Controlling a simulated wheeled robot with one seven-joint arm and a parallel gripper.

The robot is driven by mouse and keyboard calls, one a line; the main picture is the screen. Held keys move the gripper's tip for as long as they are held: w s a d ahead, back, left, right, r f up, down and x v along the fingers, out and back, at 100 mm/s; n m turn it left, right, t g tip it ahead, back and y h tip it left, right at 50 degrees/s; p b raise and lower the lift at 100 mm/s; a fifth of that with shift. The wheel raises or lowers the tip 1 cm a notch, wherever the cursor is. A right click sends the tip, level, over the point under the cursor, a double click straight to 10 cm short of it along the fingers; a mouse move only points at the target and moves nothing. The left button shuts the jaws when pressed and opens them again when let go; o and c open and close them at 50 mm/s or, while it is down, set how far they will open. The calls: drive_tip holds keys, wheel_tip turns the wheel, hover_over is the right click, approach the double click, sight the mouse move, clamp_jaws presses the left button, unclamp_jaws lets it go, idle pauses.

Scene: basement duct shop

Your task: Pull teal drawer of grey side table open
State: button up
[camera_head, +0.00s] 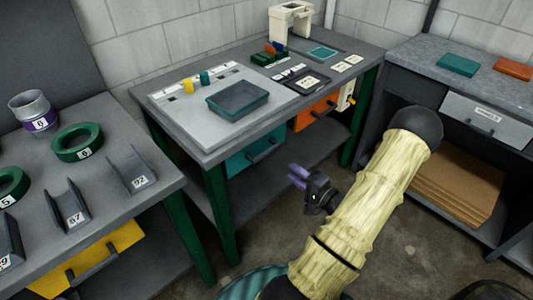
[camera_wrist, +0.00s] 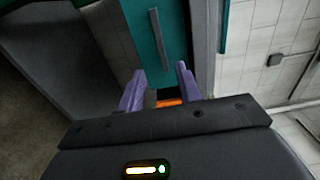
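The grey side table (camera_head: 172,108) has green legs and stands in the middle of the head view. Its teal drawer (camera_head: 238,163) with a dark bar handle (camera_head: 263,151) is under the front left of the top and looks shut. My gripper (camera_head: 297,174) has purple fingers and is in front of and below the drawer, apart from it. In the wrist view the teal drawer front (camera_wrist: 142,20) and its handle (camera_wrist: 158,38) lie ahead of the fingertips. My gripper (camera_wrist: 160,68) is open there, with nothing between its fingers.
An orange drawer (camera_head: 314,115) is to the right of the teal one. A teal tray (camera_head: 238,100) sits on the tabletop. A left bench (camera_head: 110,195) has a yellow drawer (camera_head: 95,262); a right bench (camera_head: 440,62) stands close.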

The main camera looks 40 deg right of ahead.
sight(268, 154)
drive_tip(key=w, duration=0.9)
drive_tip(key=w+a, duration=0.1)
drive_tip(key=w, duration=0.3)
drive_tip(key=shift+w+b, duration=0.2)
drive_tip(key=shift+b, duration=0.15)
clamp_jaws()
